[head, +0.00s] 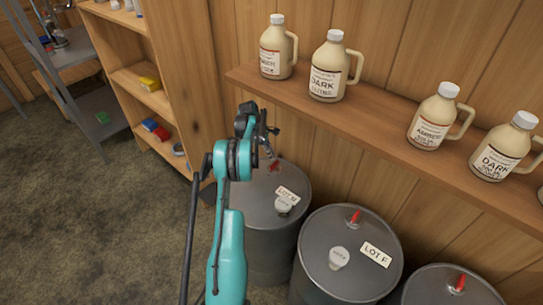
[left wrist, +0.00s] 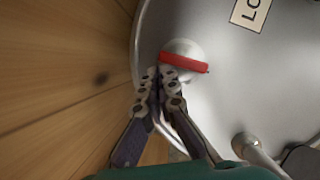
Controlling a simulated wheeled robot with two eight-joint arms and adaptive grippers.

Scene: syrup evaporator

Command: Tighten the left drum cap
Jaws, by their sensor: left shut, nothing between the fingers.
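The left drum (head: 250,205) is dark grey and stands upright against the wall. A red bar handle (head: 274,167) sits near the back of its lid; in the left wrist view the red bar (left wrist: 185,64) lies across a round silver cap (left wrist: 182,48). My left gripper (head: 268,148) is over the back of this drum. In the left wrist view its fingertips (left wrist: 158,74) are shut and empty, right at the left end of the red bar; I cannot tell whether they touch it. My right gripper is not in view.
A pale bung (head: 284,204) and a lot label (head: 287,193) are on the same lid. Two more drums (head: 345,285) with red handles stand to the right. A wooden shelf (head: 385,120) with several syrup jugs (head: 330,68) runs above them. A shelving unit (head: 145,90) stands at left.

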